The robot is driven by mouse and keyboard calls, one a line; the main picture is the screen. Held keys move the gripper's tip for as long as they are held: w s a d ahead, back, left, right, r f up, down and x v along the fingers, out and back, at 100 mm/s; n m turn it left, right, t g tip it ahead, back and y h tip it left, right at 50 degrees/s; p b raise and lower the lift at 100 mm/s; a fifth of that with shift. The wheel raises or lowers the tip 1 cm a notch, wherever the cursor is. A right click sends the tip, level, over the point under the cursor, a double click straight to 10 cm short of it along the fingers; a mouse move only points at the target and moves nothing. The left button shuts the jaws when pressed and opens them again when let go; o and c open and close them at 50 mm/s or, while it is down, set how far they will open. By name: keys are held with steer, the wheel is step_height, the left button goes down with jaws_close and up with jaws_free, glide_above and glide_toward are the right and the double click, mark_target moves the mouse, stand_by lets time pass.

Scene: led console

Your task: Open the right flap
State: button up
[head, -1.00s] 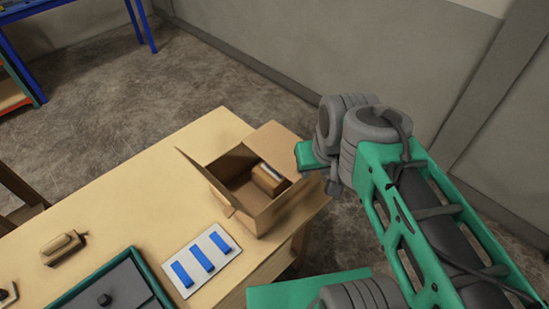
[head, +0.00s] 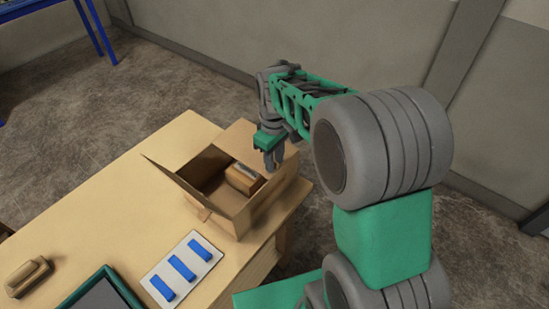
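An open cardboard box (head: 231,212) stands near the right end of the wooden table, with a small brown packet (head: 243,178) inside. Its left flap (head: 172,175) sticks out over the table, and its far flap (head: 238,137) stands up at the back. The right side of the box is partly behind my gripper, and I cannot tell how the right flap there stands. My gripper (head: 273,163) points down at the box's far right side, with its fingers close to the edge. I cannot tell if they touch it or how wide they are apart.
The wooden table (head: 120,220) is clear left of the box. A white panel with blue bars (head: 182,268) lies in front of the box. A green-framed dark console (head: 100,292) and a tan block (head: 27,277) are farther left. A wall rises behind.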

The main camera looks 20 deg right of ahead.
steer(key=shift+f, duration=0.15)
jaws_close()
stand_by(1.4)
